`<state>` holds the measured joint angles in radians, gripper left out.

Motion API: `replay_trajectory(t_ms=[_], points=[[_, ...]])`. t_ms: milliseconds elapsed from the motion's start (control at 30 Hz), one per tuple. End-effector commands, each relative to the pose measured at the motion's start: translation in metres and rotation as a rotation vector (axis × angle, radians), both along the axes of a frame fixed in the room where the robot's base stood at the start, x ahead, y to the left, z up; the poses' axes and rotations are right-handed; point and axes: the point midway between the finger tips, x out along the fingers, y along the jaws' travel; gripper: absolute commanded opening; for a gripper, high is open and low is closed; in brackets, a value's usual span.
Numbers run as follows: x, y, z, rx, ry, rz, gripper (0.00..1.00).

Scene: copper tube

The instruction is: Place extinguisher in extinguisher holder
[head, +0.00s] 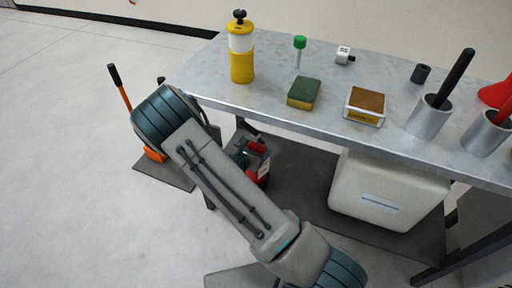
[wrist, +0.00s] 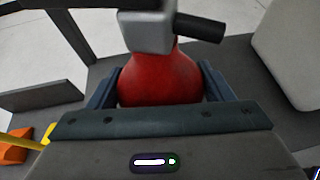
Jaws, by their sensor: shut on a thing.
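The red extinguisher (wrist: 160,78) fills the space between the two blue-grey fingers of my gripper (wrist: 161,72) in the wrist view. The fingers are shut on its rounded red body. A grey block-like head and a black cylindrical part sit at its top. In the head view red parts of the extinguisher (head: 263,174) show beside my arm, below the workbench's near left corner. My arm hides much of it and of the gripper there. I cannot clearly make out the extinguisher holder in either view.
The metal workbench (head: 225,95) holds a yellow bottle (head: 242,65), a sponge (head: 304,92), a box and metal cups. A white bin (head: 385,190) stands on its dark lower shelf. Floor further left is clear.

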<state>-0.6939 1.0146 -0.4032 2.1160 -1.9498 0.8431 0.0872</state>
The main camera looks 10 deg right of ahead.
Motion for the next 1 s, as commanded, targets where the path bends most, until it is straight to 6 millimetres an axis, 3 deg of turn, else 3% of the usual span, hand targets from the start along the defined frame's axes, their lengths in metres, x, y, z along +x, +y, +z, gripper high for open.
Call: replay_trajectory(t_ms=[267, 300, 367, 733, 1000], points=[[0.001, -0.001, -0.001, -0.002, -0.006, -0.001, 0.03], [0.000, 0.000, -0.002, 0.000, 0.000, 0.000, 0.82], [0.000, 0.000, -0.002, 0.000, 0.000, 0.000, 0.95], [0.000, 0.000, 0.003, 0.000, 0.000, 0.000, 0.95], [-0.034, 0.034, 0.024, 0.002, 0.001, 0.003, 0.95]])
